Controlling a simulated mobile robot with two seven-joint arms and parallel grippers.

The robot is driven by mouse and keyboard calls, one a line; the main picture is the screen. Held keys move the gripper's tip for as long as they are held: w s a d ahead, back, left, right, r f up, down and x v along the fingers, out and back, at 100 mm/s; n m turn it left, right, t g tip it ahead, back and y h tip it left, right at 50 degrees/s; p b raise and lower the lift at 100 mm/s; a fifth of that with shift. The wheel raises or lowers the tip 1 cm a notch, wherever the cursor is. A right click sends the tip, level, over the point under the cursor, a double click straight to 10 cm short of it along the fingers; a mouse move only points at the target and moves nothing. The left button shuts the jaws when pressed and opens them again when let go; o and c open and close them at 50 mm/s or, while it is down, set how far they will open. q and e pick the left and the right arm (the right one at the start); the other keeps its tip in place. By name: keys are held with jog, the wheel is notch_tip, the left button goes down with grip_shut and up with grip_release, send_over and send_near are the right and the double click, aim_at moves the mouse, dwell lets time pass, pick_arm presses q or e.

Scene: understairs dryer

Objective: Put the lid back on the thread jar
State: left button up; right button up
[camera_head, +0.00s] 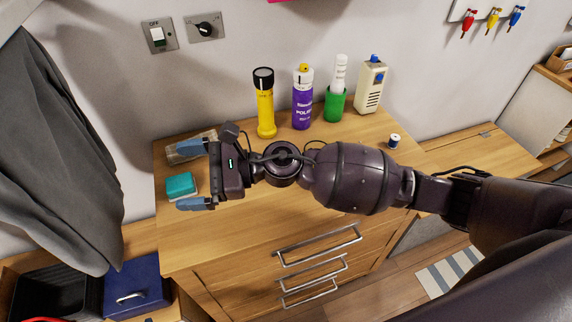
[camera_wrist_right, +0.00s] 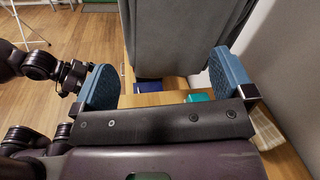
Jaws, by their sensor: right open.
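I cannot clearly make out the thread jar or its lid. A small spool-like white and dark blue item (camera_head: 394,141) stands at the right end of the wooden cabinet top (camera_head: 240,225). My right gripper (camera_head: 197,176) is open and empty over the cabinet's left end, its blue fingertips apart. A teal block (camera_head: 181,185) lies close by, between or below the fingertips; it also shows in the wrist view (camera_wrist_right: 200,97). A pale, flat item (camera_head: 190,147), partly hidden by the gripper, lies behind. My left arm's end (camera_wrist_right: 75,77) shows at the left of the wrist view, its jaws unclear.
A yellow flashlight (camera_head: 265,105), purple spray can (camera_head: 302,100), green cup (camera_head: 335,104) with a white tube, and cream device (camera_head: 370,86) stand along the wall. A grey cloth (camera_head: 70,150) hangs at left. A blue box (camera_head: 135,287) sits lower left. Drawers (camera_head: 315,262) face front.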

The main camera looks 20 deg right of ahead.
jog(key=w+d+f+n+g+h, duration=0.4)
jog(key=d+f+n+h, duration=0.5)
jog(key=n, duration=0.5)
jog(key=w+d+r+n+h, duration=0.1)
jog(key=w+d+n+h, duration=0.1)
jog(key=w+d+h, duration=0.2)
jog(key=w+d+r+n+t+h, duration=0.1)
jog(key=w+d+r+n+h, duration=0.1)
jog(key=d, duration=0.7)
jog(key=w+n+h, duration=0.1)
jog(key=w+h, duration=0.1)
jog(key=h, duration=0.1)
jog(key=shift+w+d, duration=0.2)
jog(key=shift+a+f, duration=0.1)
jog(key=shift+f, duration=2.6)
jog(key=shift+s+a+f+p, duration=0.1)
jog(key=shift+a+f+p, duration=0.1)
jog(key=shift+f, duration=1.1)
jog(key=shift+a+f+p, duration=0.15)
jog(key=shift+f, duration=1.15)
